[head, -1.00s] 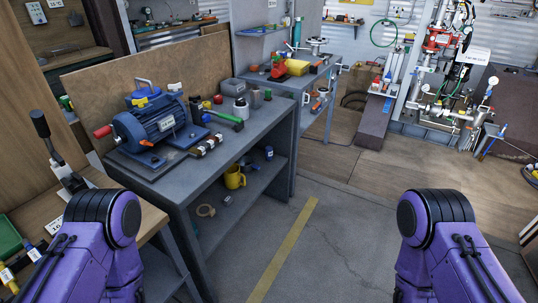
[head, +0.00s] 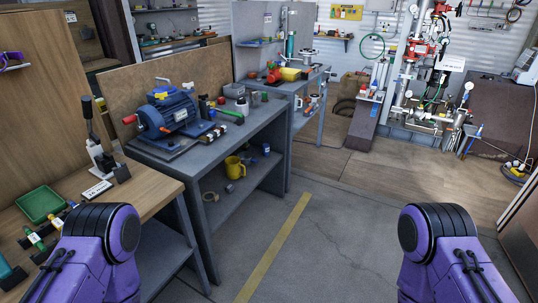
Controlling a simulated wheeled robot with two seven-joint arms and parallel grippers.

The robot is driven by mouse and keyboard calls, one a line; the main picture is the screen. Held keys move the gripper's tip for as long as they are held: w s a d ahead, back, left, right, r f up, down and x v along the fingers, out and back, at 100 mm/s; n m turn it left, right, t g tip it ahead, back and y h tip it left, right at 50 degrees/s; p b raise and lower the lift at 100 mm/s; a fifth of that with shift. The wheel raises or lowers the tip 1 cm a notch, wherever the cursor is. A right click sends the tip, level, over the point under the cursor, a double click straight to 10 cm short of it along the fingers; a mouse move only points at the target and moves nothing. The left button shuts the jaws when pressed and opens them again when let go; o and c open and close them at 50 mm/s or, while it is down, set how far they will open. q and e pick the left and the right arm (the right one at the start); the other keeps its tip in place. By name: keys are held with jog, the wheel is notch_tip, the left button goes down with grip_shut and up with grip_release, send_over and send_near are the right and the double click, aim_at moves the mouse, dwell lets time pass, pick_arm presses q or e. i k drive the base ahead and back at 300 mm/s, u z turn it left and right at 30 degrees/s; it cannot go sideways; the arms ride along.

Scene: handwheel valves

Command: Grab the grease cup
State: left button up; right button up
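I cannot make out for certain which of the small items is the grease cup. Small fittings stand on the grey workbench (head: 232,140) beside the blue motor (head: 168,113), including a grey-white jar (head: 242,107). A yellow mug (head: 234,167) stands on the shelf below. More small fittings lie on the wooden table at the left, among them a green-and-brass one (head: 36,239). Only purple links of my two arms show at the bottom left and bottom right. Neither gripper is in view.
The wooden table (head: 150,191) at the left also holds a green tray (head: 41,204) and a black-handled lever tool (head: 98,145). A pipe-and-valve rig (head: 420,90) stands at the far right. The concrete floor (head: 345,235) with a yellow line is clear.

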aim_at(266, 146)
jog(key=z, duration=0.65)
jog(key=i, duration=0.75)
jog(key=z, duration=0.9)
jog(key=i, duration=0.9)
jog(key=u, duration=0.5)
jog(key=i, duration=0.8)
jog(key=u, duration=1.1)
jog(key=i, duration=0.35)
jog(key=u, duration=0.3)
